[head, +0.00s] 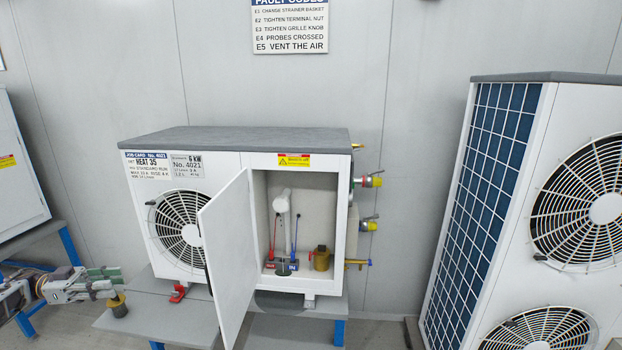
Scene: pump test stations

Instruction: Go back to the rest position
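My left gripper (117,282) reaches in from the left edge, at the left end of the bench in front of the pump unit. Its greenish-padded fingers look apart, with nothing seen between them. A small brass-coloured cylinder with a dark base (118,305) stands on the bench just below the fingertips; whether they touch cannot be told. The pump unit (235,140) has its white door (229,262) swung open towards me. Inside are a white pipe, a red and a blue probe, a dark block and a brass fitting (321,258). My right gripper is not in view.
A red clamp-like part (179,292) sits on the bench (160,318) by the unit's foot. Valves with red and yellow parts (372,181) stick out on the unit's right side. A tall fan unit (540,200) stands at right; another cabinet (15,170) is at far left.

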